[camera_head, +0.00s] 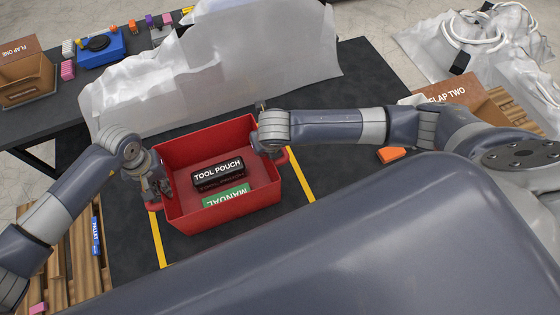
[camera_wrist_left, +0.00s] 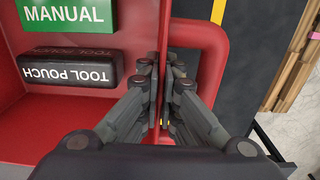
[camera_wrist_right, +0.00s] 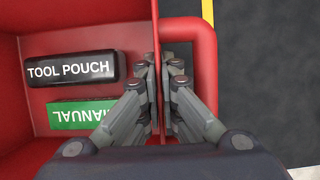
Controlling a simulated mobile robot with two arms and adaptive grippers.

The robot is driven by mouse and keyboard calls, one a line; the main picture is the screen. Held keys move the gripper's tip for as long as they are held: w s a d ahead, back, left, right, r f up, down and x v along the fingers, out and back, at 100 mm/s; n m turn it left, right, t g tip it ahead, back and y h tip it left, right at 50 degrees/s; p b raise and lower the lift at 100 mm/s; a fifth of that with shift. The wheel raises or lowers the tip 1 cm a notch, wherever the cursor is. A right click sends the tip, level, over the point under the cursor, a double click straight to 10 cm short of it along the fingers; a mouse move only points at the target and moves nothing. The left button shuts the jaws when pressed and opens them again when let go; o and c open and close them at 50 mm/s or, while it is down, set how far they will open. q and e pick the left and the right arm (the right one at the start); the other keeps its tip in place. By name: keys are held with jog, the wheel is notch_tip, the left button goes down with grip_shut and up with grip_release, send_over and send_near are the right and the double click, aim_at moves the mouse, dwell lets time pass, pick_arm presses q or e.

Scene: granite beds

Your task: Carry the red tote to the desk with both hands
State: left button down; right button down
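The red tote (camera_head: 212,138) is upright between two yellow lines on a dark surface. I cannot tell whether it rests there or hangs just above. Inside lie a black tool pouch (camera_head: 218,172) and a green manual (camera_head: 226,198). My left gripper (camera_head: 163,188) is at its left wall; in the left wrist view its fingers (camera_wrist_left: 168,85) are closed on the wall, inside the handle loop (camera_wrist_left: 215,50). My right gripper (camera_head: 272,152) is at the right wall; in the right wrist view its fingers (camera_wrist_right: 159,88) pinch that wall beside its handle (camera_wrist_right: 207,65).
Crumpled grey-white sheeting (camera_head: 215,75) stands behind the tote. A blue box (camera_head: 100,48) and small colored items sit at back left near a brown carton (camera_head: 28,78). Another carton (camera_head: 465,95) and an orange piece (camera_head: 391,154) are at right. Wooden slats (camera_head: 82,245) lie left.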

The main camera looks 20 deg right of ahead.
pick_arm(q)
jog(key=c, duration=2.2)
grip_release()
jog(key=shift+f, duration=0.15)
pick_arm(e)
jog(key=c, duration=2.2)
grip_release()
jog(key=shift+f, duration=0.15)
pick_arm(q)
jog(key=o, duration=0.4)
pick_arm(e)
jog(key=o, duration=0.4)
pick_arm(q)
jog(key=shift+a, duration=0.1)
pick_arm(e)
jog(key=shift+d, duration=0.1)
pick_arm(q)
notch_tip(320, 180, up, 8)
jog(key=shift+d, duration=0.2)
pick_arm(e)
jog(key=v, duration=1.2)
jog(key=shift+s, duration=0.1)
pick_arm(q)
jog(key=shift+s, duration=0.1)
